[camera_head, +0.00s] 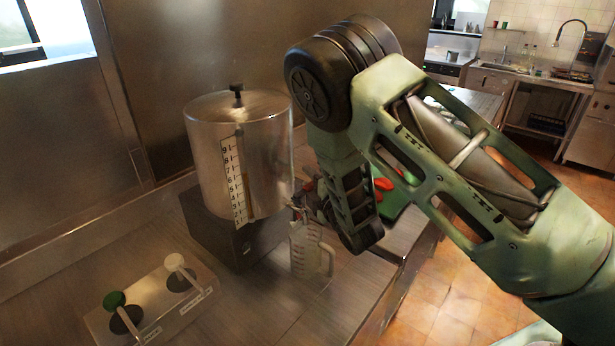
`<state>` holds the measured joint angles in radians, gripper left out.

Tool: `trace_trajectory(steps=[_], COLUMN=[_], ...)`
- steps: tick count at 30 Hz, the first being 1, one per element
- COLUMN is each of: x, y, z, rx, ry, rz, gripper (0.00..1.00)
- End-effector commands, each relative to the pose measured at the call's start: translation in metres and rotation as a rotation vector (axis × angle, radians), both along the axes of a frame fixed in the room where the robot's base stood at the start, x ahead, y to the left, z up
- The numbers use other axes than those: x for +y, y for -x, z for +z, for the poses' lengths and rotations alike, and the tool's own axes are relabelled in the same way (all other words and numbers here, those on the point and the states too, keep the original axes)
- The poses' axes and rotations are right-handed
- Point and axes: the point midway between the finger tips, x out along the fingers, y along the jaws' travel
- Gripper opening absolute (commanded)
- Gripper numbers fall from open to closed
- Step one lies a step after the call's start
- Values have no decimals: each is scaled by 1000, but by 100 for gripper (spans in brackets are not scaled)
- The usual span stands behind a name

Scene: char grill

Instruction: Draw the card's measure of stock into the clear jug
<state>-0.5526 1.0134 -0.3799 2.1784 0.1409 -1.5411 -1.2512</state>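A steel stock urn (208,150) with a black lid knob stands on a dark block at the back of the counter. A white numbered strip (232,180) runs down its front. The clear jug (303,262) stands upright on the counter at the right of the block, just below the urn's lower right side, where a small tap seems to be. My gripper (312,205) is at that spot above the jug, largely hidden by my arm. I cannot tell whether its fingers are open or shut, or whether they touch the tap. No card with a readable measure shows, and any liquid level is unclear.
A steel control box (150,300) with a green-knobbed lever (114,300) and a white-knobbed lever (175,262) sits at front left. Red items (383,184) and a green board (396,203) lie behind my arm. The steel counter's right edge drops to a tiled floor.

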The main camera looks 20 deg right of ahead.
Motion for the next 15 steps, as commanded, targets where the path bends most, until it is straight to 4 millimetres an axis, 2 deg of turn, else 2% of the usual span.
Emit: trace_trajectory(steps=[5,6,9,15], x=[0,0,0,0], y=[0,0,0,0], z=[0,0,0,-1], rx=[0,0,1,1], ry=[0,0,0,0], rz=[0,0,0,-9], gripper=[35,23,0,0])
